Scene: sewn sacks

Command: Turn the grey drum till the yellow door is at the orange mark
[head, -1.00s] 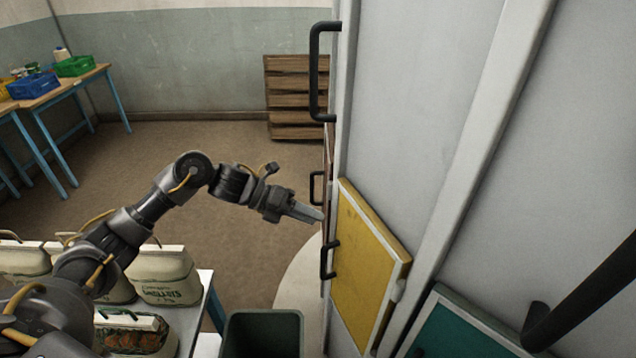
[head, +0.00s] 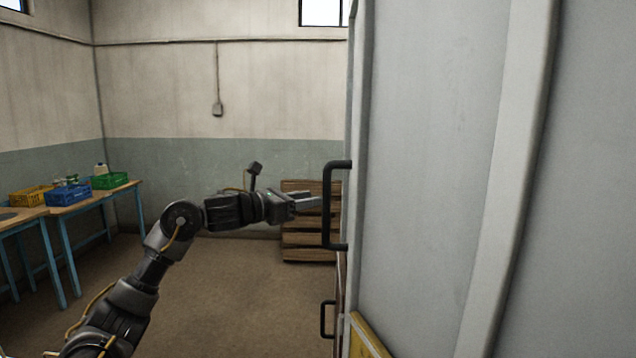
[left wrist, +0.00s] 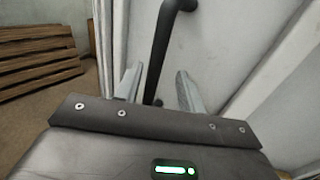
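The grey drum (head: 430,150) fills the right of the head view, with pale upright ribs. A tall black handle (head: 327,205) stands out from its left side. Only the top corner of the yellow door (head: 366,340) shows at the bottom edge. The orange mark is not in view. My left gripper (head: 316,201) is raised level with the tall handle. In the left wrist view its two fingers (left wrist: 159,88) are apart, with the black handle (left wrist: 160,45) running between them. Neither finger visibly presses on the bar. My right gripper is not in view.
A smaller black handle (head: 327,319) sits lower on the drum's left edge. A stack of wooden pallets (head: 308,243) stands against the back wall. Blue-legged tables (head: 88,196) with crates are at the left. The floor (head: 230,290) between is clear.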

